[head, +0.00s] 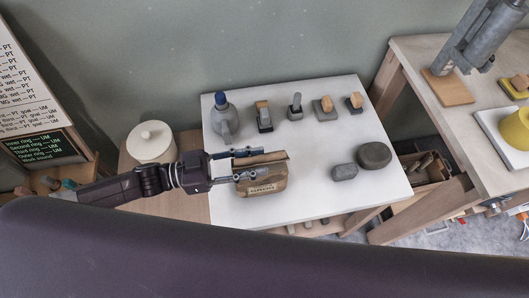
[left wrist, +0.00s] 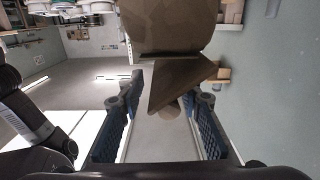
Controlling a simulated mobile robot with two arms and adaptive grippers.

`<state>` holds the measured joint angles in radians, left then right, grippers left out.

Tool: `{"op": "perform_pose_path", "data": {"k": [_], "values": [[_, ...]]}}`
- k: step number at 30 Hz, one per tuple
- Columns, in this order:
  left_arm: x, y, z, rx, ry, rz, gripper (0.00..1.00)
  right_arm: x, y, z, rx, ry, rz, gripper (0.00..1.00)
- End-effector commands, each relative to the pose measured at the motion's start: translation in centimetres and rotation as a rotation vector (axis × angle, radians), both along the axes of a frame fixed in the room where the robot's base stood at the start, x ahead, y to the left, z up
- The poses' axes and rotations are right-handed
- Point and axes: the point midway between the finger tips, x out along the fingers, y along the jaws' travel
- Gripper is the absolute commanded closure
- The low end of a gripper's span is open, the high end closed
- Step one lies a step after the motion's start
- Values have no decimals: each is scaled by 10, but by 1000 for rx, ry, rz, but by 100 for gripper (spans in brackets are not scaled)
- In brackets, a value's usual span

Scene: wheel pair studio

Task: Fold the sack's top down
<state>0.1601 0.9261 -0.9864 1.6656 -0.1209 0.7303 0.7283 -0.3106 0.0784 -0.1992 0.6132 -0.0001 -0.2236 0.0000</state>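The brown paper sack (head: 264,183), with a pale label on its front, stands near the left edge of the white tabletop (head: 300,190). Its upper part lies between the fingers of my left gripper (head: 264,162), which reaches in from the left. The fingers are apart, one on the far side and one on the near side of the sack's top. In the left wrist view the sack (left wrist: 165,35) is ahead, its angular brown flap reaching down between the two open fingers (left wrist: 163,100). Whether either finger touches the paper I cannot tell. My right gripper is out of view.
A blue-capped grey bottle (head: 223,118) stands behind the sack. Several small tools and blocks, such as a grey holder (head: 295,107), line the back. The tabletop's middle is clear.

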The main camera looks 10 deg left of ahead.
Motion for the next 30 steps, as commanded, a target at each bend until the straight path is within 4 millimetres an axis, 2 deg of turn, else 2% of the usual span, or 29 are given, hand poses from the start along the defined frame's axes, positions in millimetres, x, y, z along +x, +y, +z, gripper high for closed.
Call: {"op": "perform_pose_path", "data": {"k": [2, 5, 12, 15, 24, 30], "values": [[4, -11, 3, -3, -2, 0, 68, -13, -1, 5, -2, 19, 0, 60], [7, -19, 2, -1, -1, 1, 68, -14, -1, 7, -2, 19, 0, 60], [9, -25, 0, 2, -3, 1, 68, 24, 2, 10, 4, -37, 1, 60], [9, -25, 0, 2, -3, 0, 68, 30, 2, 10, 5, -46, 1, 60], [9, -24, 0, 2, -3, 1, 100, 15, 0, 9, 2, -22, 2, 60], [7, -25, -3, 12, -35, 1, 100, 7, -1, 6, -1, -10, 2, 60]]}}
